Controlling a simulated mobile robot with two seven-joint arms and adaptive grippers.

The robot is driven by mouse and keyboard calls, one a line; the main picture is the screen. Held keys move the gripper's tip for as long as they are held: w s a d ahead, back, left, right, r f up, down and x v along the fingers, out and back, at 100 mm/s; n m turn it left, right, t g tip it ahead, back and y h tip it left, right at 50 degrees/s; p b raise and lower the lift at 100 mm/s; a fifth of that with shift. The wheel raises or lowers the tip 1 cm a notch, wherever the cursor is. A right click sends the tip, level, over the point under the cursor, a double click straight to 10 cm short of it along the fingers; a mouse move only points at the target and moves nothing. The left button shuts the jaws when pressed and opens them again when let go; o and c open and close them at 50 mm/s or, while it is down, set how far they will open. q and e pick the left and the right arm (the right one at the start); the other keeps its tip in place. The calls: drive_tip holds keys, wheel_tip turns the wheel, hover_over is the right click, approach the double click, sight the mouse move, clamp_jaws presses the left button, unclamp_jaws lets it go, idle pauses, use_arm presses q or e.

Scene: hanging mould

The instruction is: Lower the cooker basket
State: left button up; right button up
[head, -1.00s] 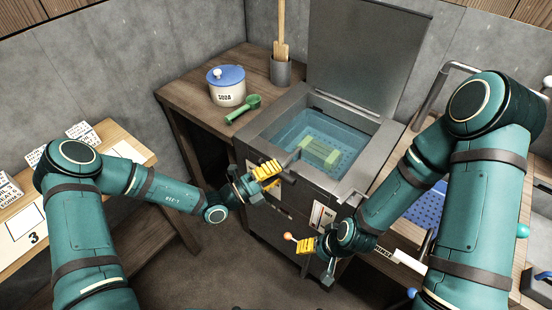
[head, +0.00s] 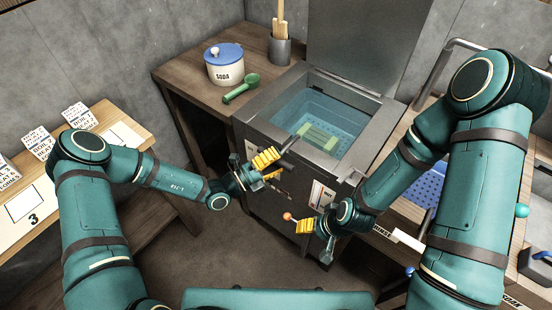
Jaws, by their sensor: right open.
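The cooker (head: 262,128) stands open in the middle, its lid raised at the back, with clear bluish liquid in its tank. The blue perforated cooker basket (head: 347,118) is in the tank, with a pale green block (head: 318,138) in it. A grey bar (head: 297,138) reaches from the basket area over the front rim toward my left gripper (head: 268,166). That gripper's yellow fingers are at the bar's near end; whether they close on it is unclear. My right gripper (head: 304,227) is open, low in front of the cooker, beside an orange ball knob (head: 287,216).
A soda jar (head: 225,66), a green scoop (head: 241,89) and a utensil pot (head: 280,50) stand on the wooden counter behind left. A table with cards (head: 78,115) is at far left. A blue perforated tray (head: 428,186) lies on the right counter.

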use_arm(q)
drive_tip(key=shift+a, duration=0.1)
drive_tip(key=v, duration=1.2)
drive_tip(key=shift+r, duration=0.1)
drive_tip(key=s+d+f+m+g+y, duration=0.35)
drive_tip(key=s+m+g, duration=0.4)
drive_tip(key=m, duration=0.25)
drive_tip(key=s+d+f+m+g+y, duration=0.2)
drive_tip(key=s+f+m+g+y, duration=0.15)
drive_tip(key=s+m+g, duration=0.55)
drive_tip(key=w+a+m+t+y, duration=0.2)
drive_tip(key=m+t+y, duration=0.1)
drive_tip(key=m, duration=0.7)
drive_tip(key=w+a+f+m+t+y, duration=0.1)
drive_tip(key=m+t, duration=0.4)
drive_tip(key=m, duration=0.6)
drive_tip(key=shift+w+a+y, duration=0.55)
drive_tip(key=shift+w+y, duration=0.6)
drive_tip(key=shift+y, duration=0.05)
